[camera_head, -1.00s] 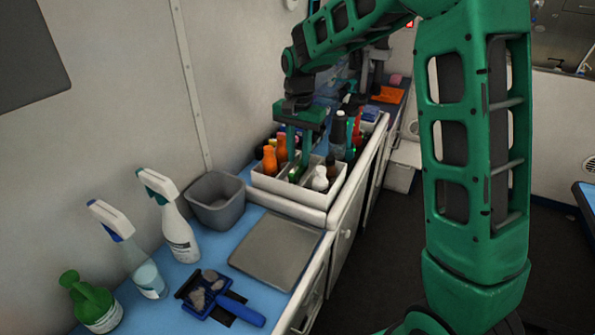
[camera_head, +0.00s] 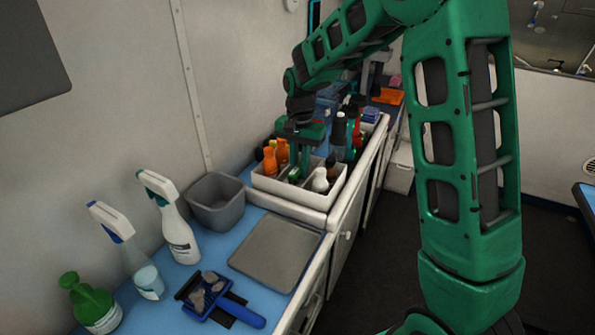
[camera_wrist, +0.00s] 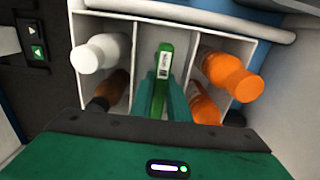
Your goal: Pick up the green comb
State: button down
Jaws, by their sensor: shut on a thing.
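The green comb (camera_wrist: 165,62) stands in the middle compartment of the white divided caddy (camera_wrist: 205,24), with a small pale label near its top end. My gripper (camera_wrist: 161,82) reaches down into that compartment, and its green fingers are shut on the comb. In the head view, my gripper (camera_head: 299,168) is inside the caddy (camera_head: 290,198), and a small green part of the comb (camera_head: 293,175) shows beside it. The comb's lower part is hidden by the fingers and the caddy wall.
Orange bottles (camera_wrist: 228,72) stand in one side compartment; a white bottle (camera_wrist: 100,52) and a brown one stand in the other. A grey bin (camera_head: 216,201), spray bottles (camera_head: 170,217), a grey tray (camera_head: 276,250) and a blue brush (camera_head: 215,297) lie nearer on the counter.

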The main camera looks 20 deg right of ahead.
jog(key=shift+r, duration=0.6)
notch_tip(320, 180, up, 3)
jog(key=shift+r, duration=0.1)
jog(key=s+a+r, duration=0.6)
jog(key=a, duration=0.4)
jog(key=shift+r, duration=0.3)
